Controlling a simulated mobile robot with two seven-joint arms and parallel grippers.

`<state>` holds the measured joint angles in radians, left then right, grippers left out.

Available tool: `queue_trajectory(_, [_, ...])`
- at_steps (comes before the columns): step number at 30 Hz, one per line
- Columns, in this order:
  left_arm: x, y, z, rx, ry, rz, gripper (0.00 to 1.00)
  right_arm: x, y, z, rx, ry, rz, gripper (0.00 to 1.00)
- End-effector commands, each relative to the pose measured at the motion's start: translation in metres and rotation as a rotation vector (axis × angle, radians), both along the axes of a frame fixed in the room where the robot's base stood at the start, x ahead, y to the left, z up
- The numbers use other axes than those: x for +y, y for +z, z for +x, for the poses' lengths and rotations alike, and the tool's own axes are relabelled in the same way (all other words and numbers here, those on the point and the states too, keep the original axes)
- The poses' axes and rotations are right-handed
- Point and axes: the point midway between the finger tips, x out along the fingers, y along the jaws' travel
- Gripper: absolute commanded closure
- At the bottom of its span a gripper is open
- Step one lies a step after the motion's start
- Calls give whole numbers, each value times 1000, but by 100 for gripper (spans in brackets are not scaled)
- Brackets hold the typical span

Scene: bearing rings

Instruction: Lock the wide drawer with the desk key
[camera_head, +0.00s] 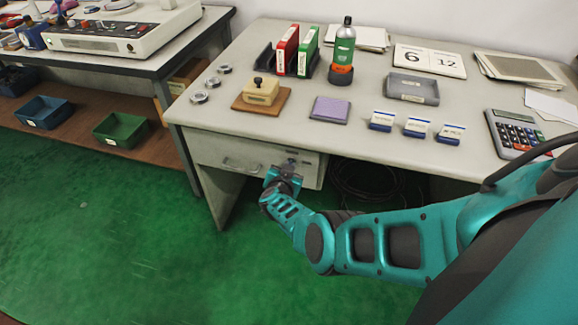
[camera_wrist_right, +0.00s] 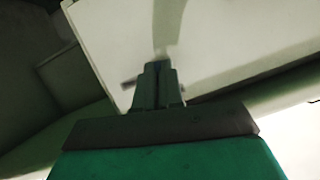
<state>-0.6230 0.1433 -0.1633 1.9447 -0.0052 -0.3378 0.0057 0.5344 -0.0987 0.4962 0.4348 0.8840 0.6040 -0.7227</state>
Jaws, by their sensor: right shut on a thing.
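The wide drawer (camera_head: 215,157) is a pale grey front under the left part of the desk, with a curved metal handle (camera_head: 240,168). It looks closed or nearly so. My right gripper (camera_head: 289,165) is at the right part of this front. In the right wrist view the gripper (camera_wrist_right: 157,66) is shut, its tips close to a pale panel. The desk key is mostly hidden between the fingers; a short dark piece (camera_wrist_right: 130,83) sticks out to their left. I cannot tell whether the key is in the lock. My left gripper is not in view.
The desk top (camera_head: 270,122) above holds a wooden block with a stamp-like box (camera_head: 261,91), several metal rings (camera_head: 199,97), a green bottle (camera_head: 344,45) and a calculator (camera_head: 515,135). Dark cables (camera_head: 365,180) lie under the desk. The green floor at left is clear.

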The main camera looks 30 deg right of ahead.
Motion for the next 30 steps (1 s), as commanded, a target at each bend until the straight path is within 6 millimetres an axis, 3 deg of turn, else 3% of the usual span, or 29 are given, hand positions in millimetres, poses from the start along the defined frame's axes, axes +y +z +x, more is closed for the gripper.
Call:
queue_trajectory(12, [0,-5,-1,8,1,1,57,1,1,2,160,0,-139,100])
queue_trajectory(30, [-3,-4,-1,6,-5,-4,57,0,2,2,188,1,-166,100])
